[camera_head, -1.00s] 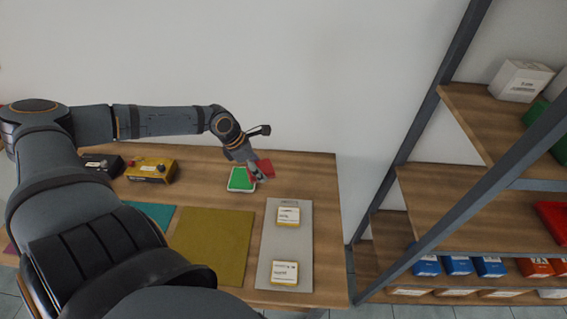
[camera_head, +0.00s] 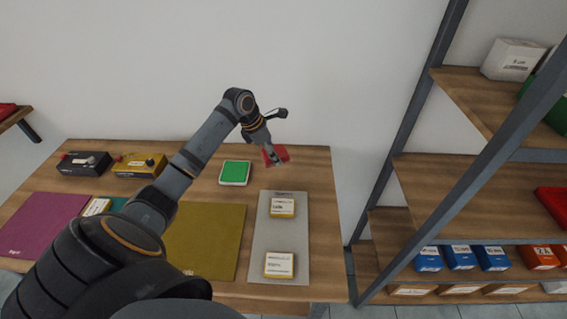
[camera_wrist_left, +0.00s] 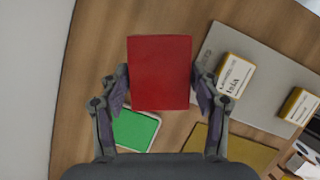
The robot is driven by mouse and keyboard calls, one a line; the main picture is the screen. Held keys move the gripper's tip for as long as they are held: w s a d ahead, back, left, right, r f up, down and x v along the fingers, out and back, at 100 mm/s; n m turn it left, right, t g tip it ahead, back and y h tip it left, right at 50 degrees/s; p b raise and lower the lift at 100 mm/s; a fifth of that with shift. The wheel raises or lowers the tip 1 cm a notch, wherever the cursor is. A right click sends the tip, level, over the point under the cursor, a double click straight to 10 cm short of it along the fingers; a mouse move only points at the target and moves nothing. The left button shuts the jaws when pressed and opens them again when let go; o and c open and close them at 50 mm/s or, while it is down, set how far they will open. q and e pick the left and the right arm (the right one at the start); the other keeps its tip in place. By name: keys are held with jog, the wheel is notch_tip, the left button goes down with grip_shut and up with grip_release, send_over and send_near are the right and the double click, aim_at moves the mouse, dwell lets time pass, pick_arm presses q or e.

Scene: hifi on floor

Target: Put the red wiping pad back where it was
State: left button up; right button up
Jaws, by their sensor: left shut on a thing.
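The red wiping pad (camera_head: 281,154) is at the back right of the wooden table. My left gripper (camera_head: 278,161) is shut on it, with a finger on each of its two sides. In the left wrist view the red pad (camera_wrist_left: 160,72) fills the space between the fingers of the left gripper (camera_wrist_left: 160,90). Whether the pad touches the table or hangs just above it, I cannot tell. A green pad in a white holder (camera_head: 235,173) lies to the left, apart from the red pad. My right gripper is not in view.
A grey mat (camera_head: 281,235) with two yellow-and-white labelled boxes lies in front of the red pad. An olive mat (camera_head: 207,240) and a magenta mat (camera_head: 42,222) lie further left. Black (camera_head: 84,163) and yellow (camera_head: 139,165) devices stand at back left. A shelf rack (camera_head: 470,195) stands right.

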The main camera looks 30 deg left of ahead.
pick_arm(q)
send_near(287, 169)
jog(key=shift+w+d+f+p, duration=0.3)
jog(key=shift+w+d+f, duration=0.3)
jog(key=shift+d, duration=0.2)
jog(key=shift+w+d+f, duration=0.1)
jog(key=shift+w+f, duration=0.15)
jog(key=shift+f, duration=0.2)
notch_tip(287, 169, down, 3)
jog(key=shift+w+f+p, duration=0.1)
jog(key=shift+f+p, duration=0.05)
jog(key=shift+p, duration=0.6)
jog(key=shift+f, duration=0.1)
jog(key=o, duration=1)
jog(key=shift+o, duration=1)
